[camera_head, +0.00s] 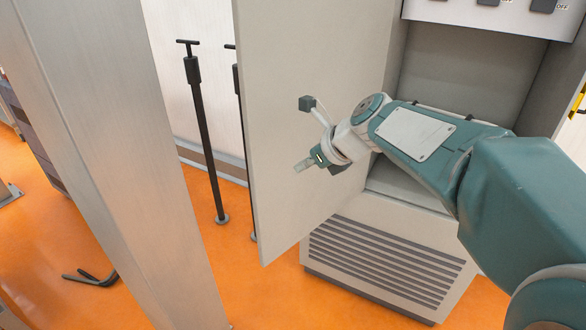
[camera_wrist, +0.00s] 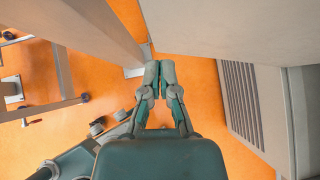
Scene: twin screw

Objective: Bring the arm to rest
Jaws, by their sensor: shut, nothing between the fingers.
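My gripper (camera_wrist: 160,72) is shut and empty in the wrist view, its two fingers side by side over the orange floor. In the head view my gripper (camera_head: 303,165) is at the end of my teal arm, in front of the open grey cabinet door (camera_head: 318,95). The arm comes in from the right and is bent, with its wrist pointing left. From this view I cannot tell how far the fingertips are from the door.
The grey cabinet (camera_head: 405,240) stands behind my arm, with a vented lower front and an open recess. A wide metal post (camera_head: 110,150) rises at left. Black poles (camera_head: 204,135) stand beside the door.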

